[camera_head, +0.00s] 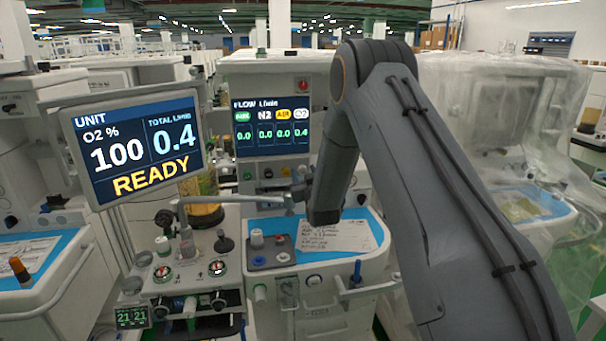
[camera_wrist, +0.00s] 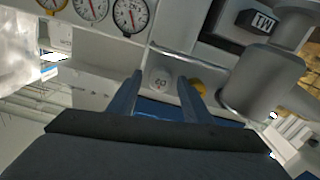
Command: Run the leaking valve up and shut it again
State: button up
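The flow screen (camera_head: 270,125) on the middle cart reads 0.0 in three columns and 0.4 in the rightmost, white-labelled one. The unit screen (camera_head: 137,143) reads O2 100 %, total 0.4 L/min and READY. My gripper (camera_head: 297,190) is at the panel below the flow screen, at the right of its row of small knobs (camera_head: 267,173). In the wrist view my gripper (camera_wrist: 159,77) is open. A white round knob (camera_wrist: 160,83) with a blurred marking shows between its fingertips; contact cannot be told. A yellow knob (camera_wrist: 199,87) is partly hidden by the right finger.
Round gauges (camera_wrist: 131,14) show at the top of the wrist view. A grey cylinder (camera_wrist: 262,82) stands close to the right finger. A worktop with a paper sheet (camera_head: 335,236) lies below my arm. A plastic-covered cart (camera_head: 500,120) stands at right.

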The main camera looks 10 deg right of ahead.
jog(key=c, duration=0.7)
jog(key=shift+a, duration=0.25)
jog(key=shift+c, duration=1.3)
jog(key=shift+d, duration=0.15)
jog(key=shift+n+b, duration=0.3)
jog(key=shift+b, duration=0.05)
